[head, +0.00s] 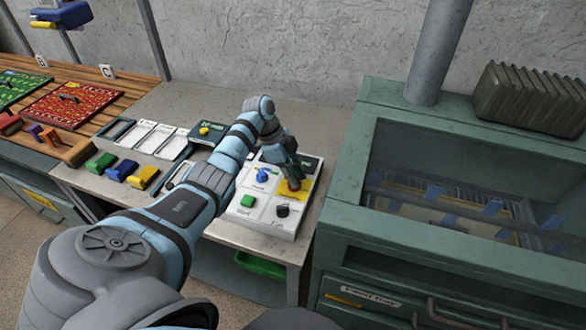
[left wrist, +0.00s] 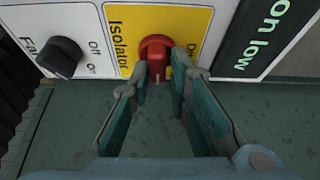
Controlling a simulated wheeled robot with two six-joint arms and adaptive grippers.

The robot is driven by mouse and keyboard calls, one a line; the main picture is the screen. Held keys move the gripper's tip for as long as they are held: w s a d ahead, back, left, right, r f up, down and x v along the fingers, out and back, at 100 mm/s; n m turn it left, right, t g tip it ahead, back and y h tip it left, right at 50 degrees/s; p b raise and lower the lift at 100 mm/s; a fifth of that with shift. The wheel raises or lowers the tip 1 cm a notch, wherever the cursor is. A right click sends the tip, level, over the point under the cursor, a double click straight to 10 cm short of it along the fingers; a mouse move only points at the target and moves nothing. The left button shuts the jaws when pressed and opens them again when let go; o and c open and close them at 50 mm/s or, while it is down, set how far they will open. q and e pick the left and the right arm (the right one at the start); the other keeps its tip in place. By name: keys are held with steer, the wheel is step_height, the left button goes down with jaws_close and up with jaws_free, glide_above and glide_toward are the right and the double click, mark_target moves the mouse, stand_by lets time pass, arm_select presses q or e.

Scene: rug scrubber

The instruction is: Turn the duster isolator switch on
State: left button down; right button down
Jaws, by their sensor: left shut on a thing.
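The duster isolator switch is a red rotary knob (left wrist: 155,48) on a yellow panel marked "Isolator" (left wrist: 118,40). My left gripper (left wrist: 160,72) has one finger on each side of the knob and is shut on it. A pale pointer mark shows on the knob's near side in the left wrist view, between the fingertips. Small lettering right of the knob is partly hidden by a finger. In the head view the red knob (head: 294,185) shows beneath my left gripper (head: 291,175), on the white control box (head: 240,213). My right gripper is not in view.
A black fan knob (left wrist: 60,57) with off and on marks is beside the yellow panel. A blue knob (head: 263,175) and green button (head: 247,201) share the box. A green windowed machine (head: 340,235) stands at right. Coloured blocks and trays lie at left.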

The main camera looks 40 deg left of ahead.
arm_select(q)
steer(key=shift+s+d+f+m+g, duration=0.25)
steer(key=shift+f+m+g, duration=0.05)
steer(key=shift+f+m, duration=0.1)
steer(key=c, duration=1.6)
jaws_free()
steer(key=shift+s+r, duration=0.1)
steer(key=shift+r, duration=0.05)
steer(key=shift+w, duration=0.3)
steer(key=v, duration=1.2)
steer(key=shift+a, duration=0.15)
